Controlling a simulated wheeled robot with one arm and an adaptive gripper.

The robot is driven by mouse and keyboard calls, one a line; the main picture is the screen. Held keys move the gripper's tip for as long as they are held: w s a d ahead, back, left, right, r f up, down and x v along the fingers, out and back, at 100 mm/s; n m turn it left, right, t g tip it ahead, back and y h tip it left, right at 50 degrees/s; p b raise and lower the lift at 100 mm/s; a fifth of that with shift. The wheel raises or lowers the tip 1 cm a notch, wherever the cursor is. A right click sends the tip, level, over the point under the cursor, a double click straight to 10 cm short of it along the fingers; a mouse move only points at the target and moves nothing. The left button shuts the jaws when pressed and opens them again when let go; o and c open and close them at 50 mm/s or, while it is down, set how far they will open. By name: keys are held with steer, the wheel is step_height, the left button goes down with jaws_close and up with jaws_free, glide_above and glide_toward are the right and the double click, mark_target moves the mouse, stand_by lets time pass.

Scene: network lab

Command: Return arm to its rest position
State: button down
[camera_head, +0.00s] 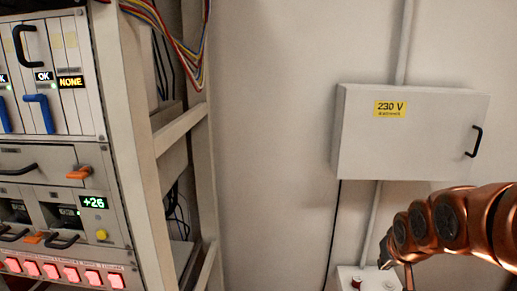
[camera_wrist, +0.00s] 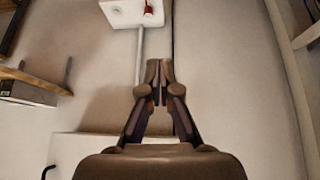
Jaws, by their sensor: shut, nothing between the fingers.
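My copper arm enters the head view from the right, in front of the wall below the grey 230 V cabinet (camera_head: 410,135). In the wrist view my gripper (camera_wrist: 160,72) is shut, its two fingertips together with nothing between them. In the head view the gripper end is small and dark at the left end of the arm, near a small white box (camera_head: 346,280) with a red knob (camera_head: 357,283). That white box also shows at the top of the wrist view (camera_wrist: 118,14), apart from the fingertips.
An equipment rack (camera_head: 135,120) with modules, handles and lit red buttons (camera_head: 50,270) stands at the left. Coloured cables hang at its top. Bare wall lies between rack and cabinet. A conduit (camera_head: 404,40) runs above the cabinet. The wrist view shows a wooden shelf (camera_wrist: 35,78) at left.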

steer(key=s+a+f+g, duration=0.1)
steer(key=s+a, duration=0.3)
steer(key=s, duration=0.5)
steer(key=s+a+f+n+g, duration=0.1)
steer(key=s+a+g, duration=0.3)
steer(key=s, duration=0.6)
steer(key=s+a+f+g+y, duration=0.1)
steer(key=s+a+f+g, duration=0.1)
steer(key=s+a, duration=0.3)
steer(key=s, duration=0.4)
steer(key=shift+s+n+g, duration=0.3)
steer(key=shift+s+g, duration=0.05)
steer(key=shift+g, duration=0.05)
steer(key=shift+a, duration=0.1)
